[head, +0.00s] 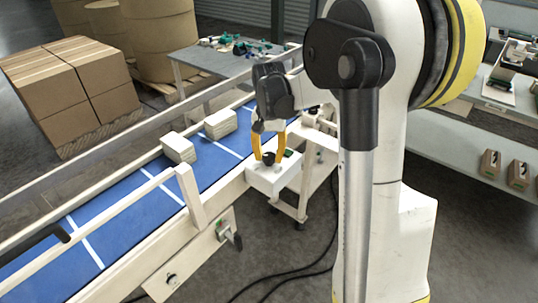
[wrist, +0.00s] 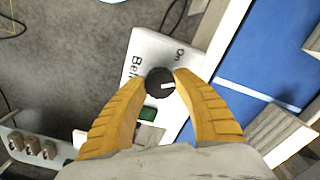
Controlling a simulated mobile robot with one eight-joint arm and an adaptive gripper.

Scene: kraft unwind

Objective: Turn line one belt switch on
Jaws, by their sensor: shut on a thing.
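The belt switch is a black round knob (wrist: 160,82) with a white pointer mark, on a white box (wrist: 148,50) printed "On" and "Bel…", the rest of the word being covered. In the wrist view the pointer mark lies roughly level, towards the right finger. My gripper (wrist: 161,84) has its yellow fingers shut on the knob, one on each side. In the head view my gripper (head: 268,158) reaches down to the dark knob on the white box (head: 272,178), beside the conveyor. A green button (wrist: 149,114) sits near the knob.
The blue conveyor belt (head: 130,205) runs beside the box and carries pale blocks (head: 178,148). A rail post (head: 190,195) stands left of the box. A small cart (head: 303,200) is right of it. Cardboard boxes (head: 70,90) stand at the far left.

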